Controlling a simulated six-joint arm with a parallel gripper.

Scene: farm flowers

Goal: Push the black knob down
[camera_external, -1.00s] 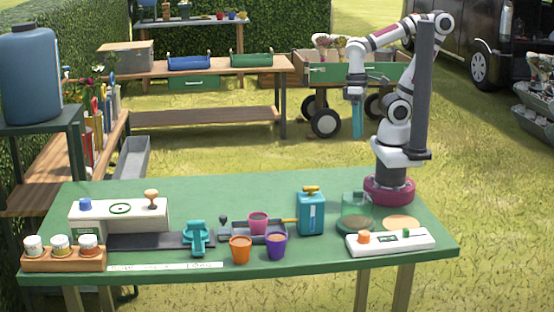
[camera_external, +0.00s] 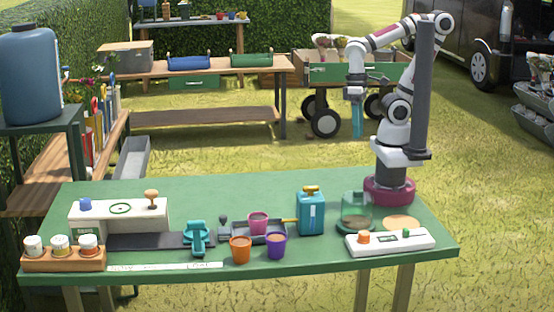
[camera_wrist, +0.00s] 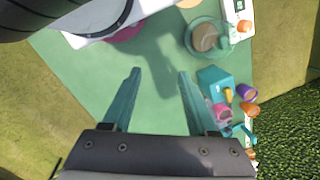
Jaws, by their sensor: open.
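A small dark knob-like piece (camera_external: 223,219) stands at the left end of the grey tray (camera_external: 268,238) on the green table. It looks like the black knob, but it is too small to be sure. I cannot make it out in the wrist view. My gripper (camera_external: 357,118) hangs pointing down, high above and beyond the table's back edge, far to the right of that piece. In the wrist view my gripper (camera_wrist: 159,72) has its two teal fingers spread apart with nothing between them.
Pink (camera_external: 258,223), orange (camera_external: 240,249) and purple (camera_external: 275,245) pots are near the tray. A teal can (camera_external: 311,213), a clear green-tinted container (camera_external: 356,208) and a white panel (camera_external: 390,243) stand to the right. A teal press-like device (camera_external: 197,238) is left. The table's back middle is clear.

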